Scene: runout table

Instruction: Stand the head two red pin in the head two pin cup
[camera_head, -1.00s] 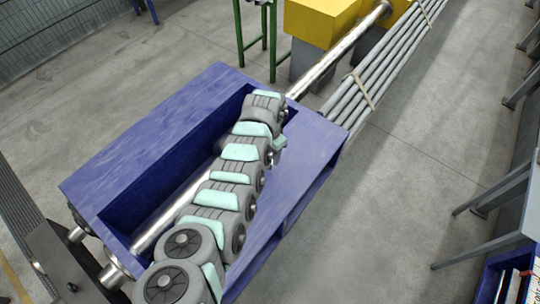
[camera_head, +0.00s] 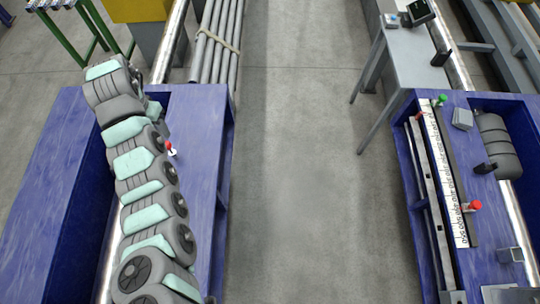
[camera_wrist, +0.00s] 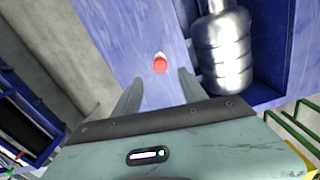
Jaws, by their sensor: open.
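A red-topped pin (camera_head: 168,147) with a white patch at its foot is on the blue left table, just right of my arm. A red pin in the wrist view (camera_wrist: 160,64) appears beyond and between the fingertips of my gripper (camera_wrist: 160,76). The fingers are open and empty, apart from the pin. In the head view my gripper is hidden behind my arm. A second red-topped piece (camera_head: 475,205) is on the right table. Small grey square blocks, one at the back (camera_head: 462,118) and one at the front (camera_head: 510,254), may be cups; I cannot tell which is head two's.
The right blue table (camera_head: 487,188) holds a marked white strip (camera_head: 447,180), a green-topped piece (camera_head: 441,100) and a grey ribbed cylinder (camera_head: 497,145). A grey stand (camera_head: 415,55) is behind it. The floor aisle between the tables is clear.

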